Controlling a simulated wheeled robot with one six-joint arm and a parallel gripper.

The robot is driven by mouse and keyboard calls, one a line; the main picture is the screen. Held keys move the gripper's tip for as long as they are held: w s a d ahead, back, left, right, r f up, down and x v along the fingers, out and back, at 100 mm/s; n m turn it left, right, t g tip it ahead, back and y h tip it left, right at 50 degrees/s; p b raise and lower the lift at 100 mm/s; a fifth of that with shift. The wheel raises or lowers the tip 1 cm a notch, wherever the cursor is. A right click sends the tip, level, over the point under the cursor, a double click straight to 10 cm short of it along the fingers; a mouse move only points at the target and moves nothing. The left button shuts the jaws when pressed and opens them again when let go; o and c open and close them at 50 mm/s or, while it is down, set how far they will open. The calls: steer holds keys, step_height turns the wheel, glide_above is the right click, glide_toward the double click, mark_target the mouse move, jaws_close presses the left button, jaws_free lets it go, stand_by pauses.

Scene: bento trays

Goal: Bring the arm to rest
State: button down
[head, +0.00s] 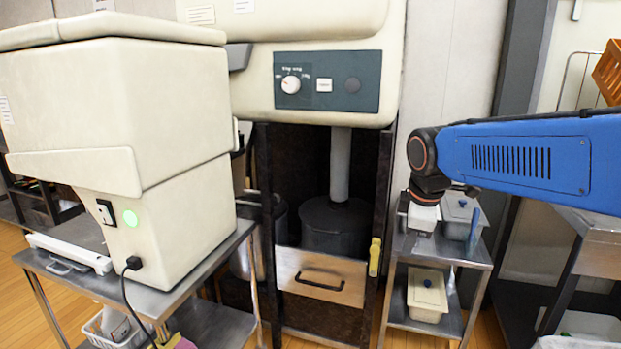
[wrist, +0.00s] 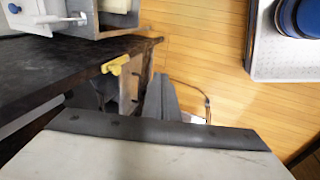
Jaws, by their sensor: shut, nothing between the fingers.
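My arm comes in from the right of the head view, and my gripper (head: 424,234) hangs from its end, pointing down in front of the small metal cart. In the wrist view my gripper (wrist: 159,85) shows as two dark fingers held together, with nothing between them. The white gripper body and its dark bar fill the bottom of that view. The fingertips are small and hard to make out in the head view. I cannot tell from the pictures how far they are from the cart top.
The metal cart (head: 484,255) bears lidded containers, with a cream-lidded one (head: 427,292) on its lower shelf. A tall cream machine (head: 310,65) with a wooden drawer front (head: 320,278) stands left of it. A yellow handle (head: 375,257) hangs between. Wooden floor (wrist: 215,60) is open in the wrist view.

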steer(key=s+d+f+m, duration=0.2)
steer(key=s+f+m, duration=0.1)
steer(key=s, duration=0.4)
steer(key=s+d+f+m, duration=0.2)
steer(key=s+f+m, duration=0.1)
steer(key=s+m, duration=0.3)
steer(key=s+d+f+m+t, duration=0.1)
steer(key=s+d+f+m, duration=0.1)
steer(key=s+m, duration=0.3)
steer(key=s+f, duration=0.1)
steer(key=s, duration=0.3)
steer(key=shift+s+d+f, duration=0.3)
steer(key=shift+d+f, duration=0.05)
steer(key=shift+f, duration=0.05)
